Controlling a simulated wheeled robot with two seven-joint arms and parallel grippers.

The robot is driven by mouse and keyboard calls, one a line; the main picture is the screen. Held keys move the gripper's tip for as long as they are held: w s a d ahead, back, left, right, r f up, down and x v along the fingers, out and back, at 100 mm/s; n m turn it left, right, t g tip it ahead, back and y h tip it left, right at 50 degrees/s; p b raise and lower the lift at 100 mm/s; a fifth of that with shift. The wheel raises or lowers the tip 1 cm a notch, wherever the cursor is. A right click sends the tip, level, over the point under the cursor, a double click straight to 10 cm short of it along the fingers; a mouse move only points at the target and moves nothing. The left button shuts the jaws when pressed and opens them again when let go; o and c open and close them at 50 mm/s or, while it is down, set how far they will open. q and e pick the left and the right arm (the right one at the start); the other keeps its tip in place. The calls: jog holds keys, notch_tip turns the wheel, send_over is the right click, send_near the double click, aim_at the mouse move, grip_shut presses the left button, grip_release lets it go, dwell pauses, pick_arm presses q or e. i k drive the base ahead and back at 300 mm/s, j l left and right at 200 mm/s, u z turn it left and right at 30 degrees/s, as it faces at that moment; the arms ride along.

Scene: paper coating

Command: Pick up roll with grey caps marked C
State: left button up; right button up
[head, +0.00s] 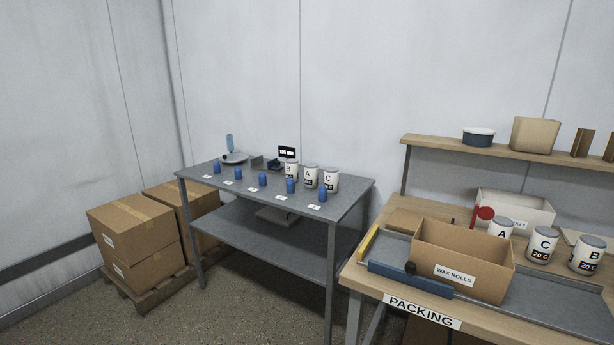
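A white roll marked C (542,246) with a grey top stands upright on the packing bench at the right. It is between a roll marked A (499,230), partly hidden by the carton, and a roll marked B (587,256). Another white roll marked C (331,181) stands on the grey table at its right end, beside rolls marked A (310,176) and B (291,170). Its cap colour is hard to tell at this size. Neither of my grippers is in view.
An open carton labelled WAX ROLLS (465,271) stands on the packing bench (549,305). Small blue items stand along the front of the grey table (243,192). Brown boxes (132,237) are on a pallet at left. A shelf (449,146) runs behind the bench.

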aim_at(543, 240)
jog(key=z, duration=1.5)
